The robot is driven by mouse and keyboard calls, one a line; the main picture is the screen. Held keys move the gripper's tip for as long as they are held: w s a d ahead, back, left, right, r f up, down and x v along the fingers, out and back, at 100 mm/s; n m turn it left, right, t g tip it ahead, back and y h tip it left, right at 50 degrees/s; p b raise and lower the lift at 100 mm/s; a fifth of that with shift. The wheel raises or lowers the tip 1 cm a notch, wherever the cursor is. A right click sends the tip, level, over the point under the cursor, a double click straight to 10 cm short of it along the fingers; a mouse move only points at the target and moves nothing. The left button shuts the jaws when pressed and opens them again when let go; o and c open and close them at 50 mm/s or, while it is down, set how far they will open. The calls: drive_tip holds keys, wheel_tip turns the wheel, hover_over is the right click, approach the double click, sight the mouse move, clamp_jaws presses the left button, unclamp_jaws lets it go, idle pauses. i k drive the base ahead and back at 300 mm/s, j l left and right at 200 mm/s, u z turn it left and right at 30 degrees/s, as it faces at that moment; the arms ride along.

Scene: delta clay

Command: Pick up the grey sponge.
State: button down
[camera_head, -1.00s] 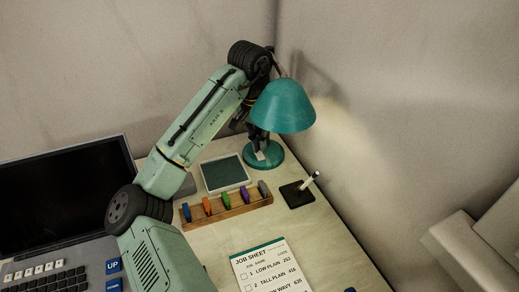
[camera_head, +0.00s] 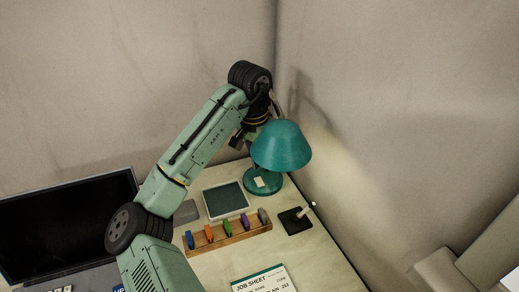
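A grey block (camera_head: 186,212), which looks like the grey sponge, lies on the desk just left of the framed dark green pad. My arm passes close to its left and may cover part of it. My gripper (camera_head: 239,138) hangs from the arm's far end, left of the teal lamp's shade and above the desk's back. It is apart from the grey block, up and to the right of it in the picture. Its fingers are small and dark, so I cannot tell whether they are open or shut. I see nothing held in it.
The teal lamp (camera_head: 281,147) stands close to my gripper. The framed pad (camera_head: 226,200), a wooden rack (camera_head: 228,236) of several coloured pieces, a black pen holder (camera_head: 295,222) and a job sheet (camera_head: 264,281) lie on the desk. A monitor (camera_head: 65,225) stands left. Walls close the back and right.

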sight(187, 212)
drive_tip(key=k+j, duration=0.3)
drive_tip(key=k, duration=0.15)
drive_tip(key=k+j, duration=0.3)
drive_tip(key=k, duration=0.15)
drive_tip(key=k+j, duration=0.3)
drive_tip(key=k, duration=0.15)
